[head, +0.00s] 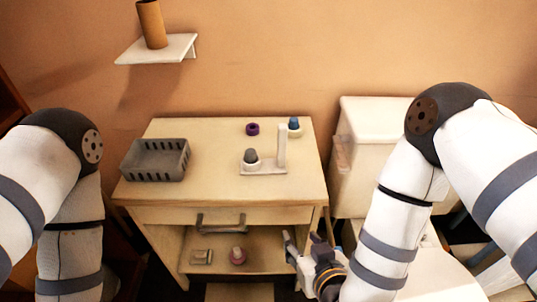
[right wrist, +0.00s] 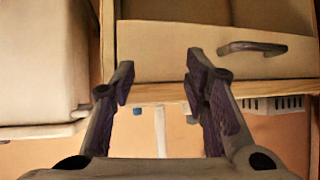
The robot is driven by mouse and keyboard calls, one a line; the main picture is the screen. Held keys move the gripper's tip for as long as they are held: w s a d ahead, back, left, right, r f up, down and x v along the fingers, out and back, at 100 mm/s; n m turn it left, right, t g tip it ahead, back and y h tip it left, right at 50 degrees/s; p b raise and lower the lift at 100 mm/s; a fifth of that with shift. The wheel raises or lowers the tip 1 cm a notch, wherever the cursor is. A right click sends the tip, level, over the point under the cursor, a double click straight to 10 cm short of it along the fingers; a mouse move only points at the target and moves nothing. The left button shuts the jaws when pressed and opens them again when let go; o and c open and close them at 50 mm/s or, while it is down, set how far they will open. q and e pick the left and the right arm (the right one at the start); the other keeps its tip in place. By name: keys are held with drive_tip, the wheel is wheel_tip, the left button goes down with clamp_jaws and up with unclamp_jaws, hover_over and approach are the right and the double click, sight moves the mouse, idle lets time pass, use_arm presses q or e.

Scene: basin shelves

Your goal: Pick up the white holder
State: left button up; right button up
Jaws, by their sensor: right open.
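The white holder (head: 281,150) stands on the wooden cabinet's top, right of its middle. It has a flat base and an upright post, and a dark grey rounded item (head: 251,157) sits on the base's left part. My right gripper (head: 308,246) is open, low in front of the cabinet's right front corner, below and apart from the holder. In the right wrist view its fingers (right wrist: 160,66) are spread with nothing held between them. A pale upright strip beyond them (right wrist: 162,132) seems to be the holder's post. My left gripper is out of view; only the left arm shows.
A grey slotted basket (head: 155,160) sits on the cabinet top (head: 212,190) at left. A purple ring (head: 252,129) and a blue-topped item (head: 294,125) are behind. The drawer handle (head: 221,224) sticks out in front. A white toilet (head: 375,125) stands at right.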

drive_tip(key=w+a+r+t, duration=0.3)
drive_tip(key=w+r+t, duration=0.1)
drive_tip(key=w+r, duration=0.1)
drive_tip(key=m+t+h+b, duration=0.1)
drive_tip(key=m+t+h, duration=0.1)
drive_tip(key=t, duration=0.1)
approach(283, 140)
drive_tip(key=w, duration=0.7)
drive_tip(key=w+b, duration=0.1)
drive_tip(key=w, duration=0.3)
drive_tip(key=shift+w+a+f, duration=0.1)
drive_tip(key=shift+a+f, duration=0.05)
drive_tip(key=shift+a, duration=0.1)
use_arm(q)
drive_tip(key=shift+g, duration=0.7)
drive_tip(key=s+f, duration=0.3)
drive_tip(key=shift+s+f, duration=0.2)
use_arm(e)
clamp_jaws()
